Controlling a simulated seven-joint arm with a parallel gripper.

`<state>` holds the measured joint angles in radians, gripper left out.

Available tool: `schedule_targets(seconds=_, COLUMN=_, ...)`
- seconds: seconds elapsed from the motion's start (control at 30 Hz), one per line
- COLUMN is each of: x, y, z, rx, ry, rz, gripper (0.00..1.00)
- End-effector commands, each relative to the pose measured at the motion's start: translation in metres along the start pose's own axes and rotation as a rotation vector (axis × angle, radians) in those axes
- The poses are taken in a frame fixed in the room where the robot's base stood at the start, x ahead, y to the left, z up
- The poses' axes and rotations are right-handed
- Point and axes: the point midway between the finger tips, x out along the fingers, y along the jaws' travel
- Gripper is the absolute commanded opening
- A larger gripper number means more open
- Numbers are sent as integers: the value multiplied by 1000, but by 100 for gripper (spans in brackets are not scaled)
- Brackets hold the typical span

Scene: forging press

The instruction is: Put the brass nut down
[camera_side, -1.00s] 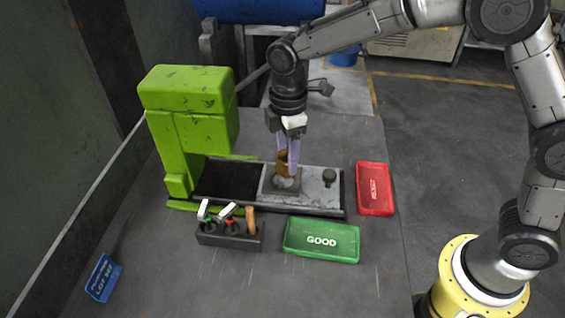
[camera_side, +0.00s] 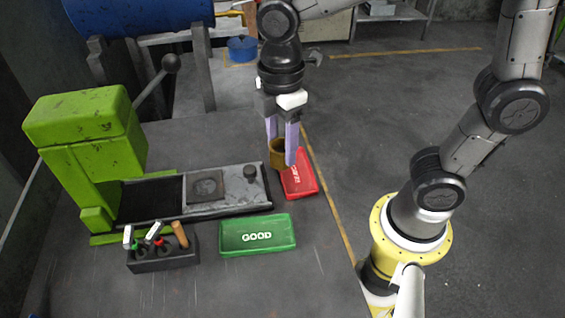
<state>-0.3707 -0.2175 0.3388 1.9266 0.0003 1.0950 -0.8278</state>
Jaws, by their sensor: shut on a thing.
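The brass nut (camera_side: 277,154) is a brown-gold ring held between the two pale purple fingers of my gripper (camera_side: 282,155). My gripper points down and is shut on the nut. In the picture, the nut overlaps the left edge of the red tray (camera_side: 303,180); its exact height above the tray is hard to tell. The red tray has white lettering that is partly hidden by a finger. The green tray (camera_side: 245,247), marked GOOD, is empty and lies in front and to the left.
The green press (camera_side: 85,145) stands at the left, with its sliding plate (camera_side: 228,192) extending right; the plate's square seat (camera_side: 206,185) is empty. A dark tool holder (camera_side: 150,262) with several tools stands in front. A blue drum (camera_side: 140,14) lies at the back.

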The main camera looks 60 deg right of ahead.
Motion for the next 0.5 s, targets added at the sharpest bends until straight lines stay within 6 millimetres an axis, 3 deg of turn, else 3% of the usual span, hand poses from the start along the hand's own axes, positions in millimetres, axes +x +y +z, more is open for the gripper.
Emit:
schedule_targets(seconds=0.1, x=0, y=-25, z=38, rx=108, ry=6, rz=7, gripper=0)
schedule_targets(seconds=0.3, x=4, y=-66, z=93, rx=275, ry=6, rz=7, gripper=0)
schedule_targets(seconds=0.5, x=10, y=-94, z=124, rx=379, ry=5, rz=6, gripper=0)
